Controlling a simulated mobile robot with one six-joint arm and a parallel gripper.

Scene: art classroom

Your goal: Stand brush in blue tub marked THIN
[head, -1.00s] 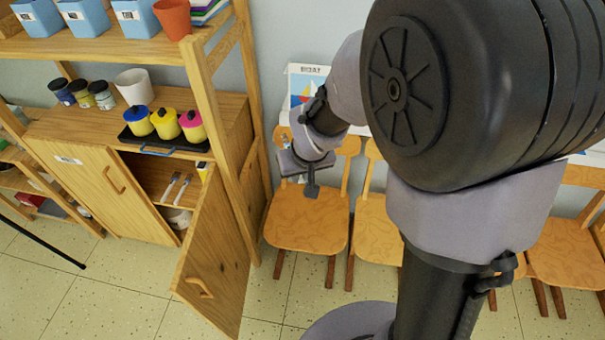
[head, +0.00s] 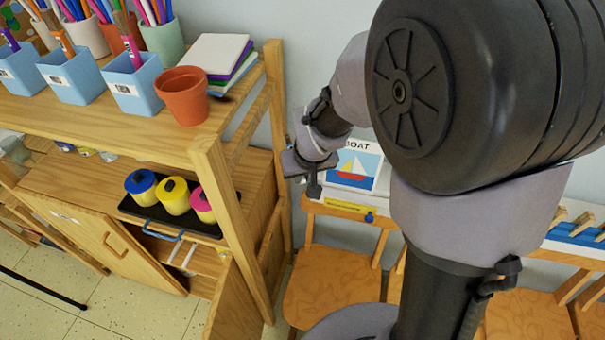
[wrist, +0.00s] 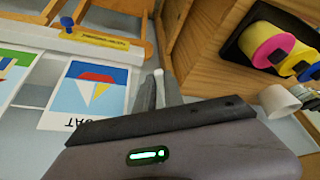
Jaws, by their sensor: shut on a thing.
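Three pale blue tubs stand in a row on the top shelf in the head view: left (head: 16,76), middle (head: 73,80) and right (head: 133,88). Each has a white label too small to read, and a brush-like stick rises from each. My gripper (head: 308,176) is to the right of the shelf unit, in front of the wall. In the wrist view my gripper (wrist: 160,95) is shut on a thin piece with a rounded white end (wrist: 158,74), seemingly the brush. Most of it is hidden by the fingers, and it does not show clearly in the head view.
A terracotta pot (head: 183,97) stands right of the tubs, near a stack of coloured pads (head: 218,58). Cups of pens stand behind. Lidded paint pots sit on a black tray (head: 215,222) below. The cupboard door (head: 232,305) is open. Chairs (head: 330,285) line the wall.

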